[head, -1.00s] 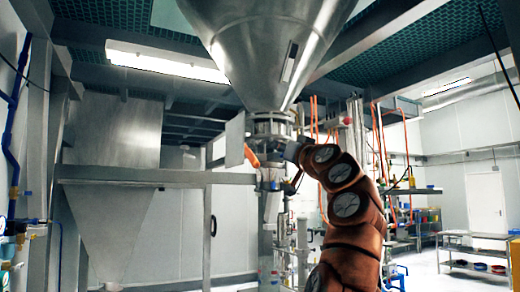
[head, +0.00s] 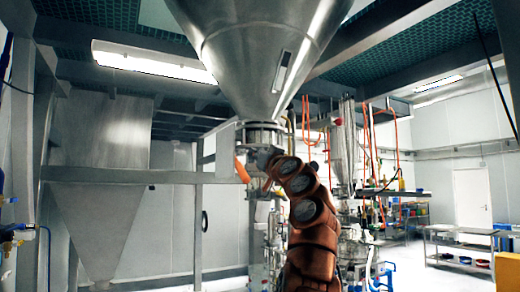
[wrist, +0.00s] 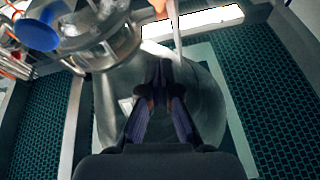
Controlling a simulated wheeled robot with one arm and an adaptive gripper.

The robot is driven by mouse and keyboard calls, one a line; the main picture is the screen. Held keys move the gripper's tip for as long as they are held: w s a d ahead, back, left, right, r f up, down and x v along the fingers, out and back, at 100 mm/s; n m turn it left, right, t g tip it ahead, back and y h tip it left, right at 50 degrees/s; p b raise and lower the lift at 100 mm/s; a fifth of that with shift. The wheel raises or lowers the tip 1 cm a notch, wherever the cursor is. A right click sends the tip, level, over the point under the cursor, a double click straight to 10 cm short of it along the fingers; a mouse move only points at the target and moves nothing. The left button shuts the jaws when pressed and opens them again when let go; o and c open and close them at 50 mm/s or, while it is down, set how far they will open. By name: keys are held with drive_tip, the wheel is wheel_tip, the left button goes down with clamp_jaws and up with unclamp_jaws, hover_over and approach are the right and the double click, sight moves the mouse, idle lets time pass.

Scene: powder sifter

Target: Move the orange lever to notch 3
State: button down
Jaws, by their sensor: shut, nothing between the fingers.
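The orange lever (head: 242,171) sticks out at the left of the valve (head: 262,135), just under the big steel hopper cone. In the wrist view an orange piece, which looks like the lever (wrist: 160,8), shows at the top edge, cut off by the frame. My gripper (wrist: 163,64) is shut and empty, with its fingertips below that orange piece in the picture and apart from it. In the head view my wrist is close to the right of the lever and hides the gripper and part of the valve. The notches and their numbers cannot be read.
The steel hopper (head: 262,50) hangs directly above the valve. A grey frame beam (head: 130,175) runs to the left of it. Pipes and orange hoses (head: 368,145) stand to the right. A shelf table (head: 460,250) is farther right, with open floor near it.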

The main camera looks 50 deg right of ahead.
drive_tip(key=shift+w+f+b, duration=0.5)
drive_tip(key=shift+w+f, duration=0.1)
drive_tip(key=shift+f, duration=0.2)
drive_tip(key=shift+w+f+b, duration=0.5)
drive_tip(key=shift+w+f, duration=0.1)
drive_tip(key=shift+f, duration=0.2)
